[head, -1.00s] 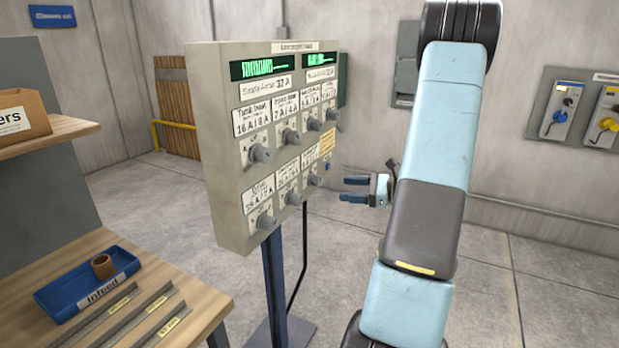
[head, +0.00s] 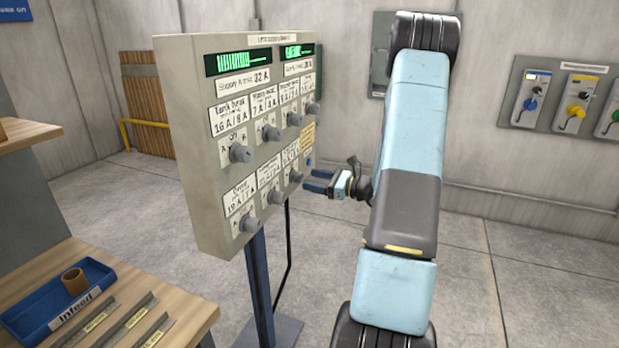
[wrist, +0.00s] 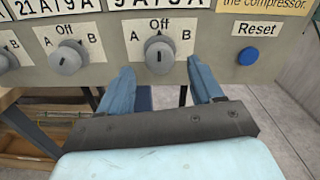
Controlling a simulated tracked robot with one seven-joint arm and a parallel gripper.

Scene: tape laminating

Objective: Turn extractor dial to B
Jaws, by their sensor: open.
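The control panel (head: 205,200) stands left of my gripper (head: 306,181), with two rows of grey dials. My gripper is open and empty in front of the panel, near the rightmost dial of the lower row (head: 295,176). In the wrist view this dial (wrist: 159,56) sits ahead of and between the two blue fingers (wrist: 164,80), with no clear contact. It is marked A, Off and B, and its pointer is upright at Off. The names above the dials are cut off or too blurred to read, so I cannot confirm which is the extractor.
A blue Reset button (wrist: 248,56) is right of the dial; another dial (wrist: 69,57) is to its left. A workbench (head: 195,310) with a blue infeed tray (head: 30,325) is at the lower left. Wall switches (head: 575,105) are at the right. Floor right of my arm is clear.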

